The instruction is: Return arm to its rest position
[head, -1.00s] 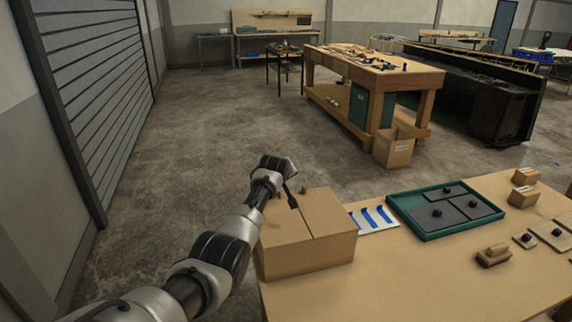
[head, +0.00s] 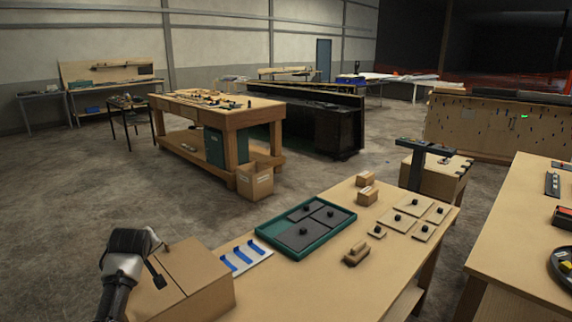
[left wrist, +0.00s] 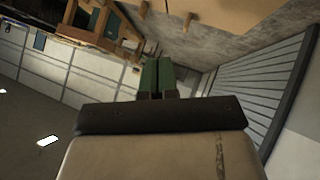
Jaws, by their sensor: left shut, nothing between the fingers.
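My left arm, grey and black, comes in at the lower left of the head view. It stands over the left side of a closed cardboard box (head: 205,272). My left gripper (left wrist: 157,75) shows in the left wrist view as two green fingers side by side, shut with nothing between them. In the head view its end is small and partly hidden by the wrist. Whether it touches the box cannot be told. My right gripper is not in view.
The wooden table (head: 310,292) holds a green tray (head: 262,238) with dark panels, a white board with blue strips (head: 243,258), wooden blocks and knobbed plates. Another table (head: 520,240) stands at the right. Open concrete floor (head: 60,190) lies to the left.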

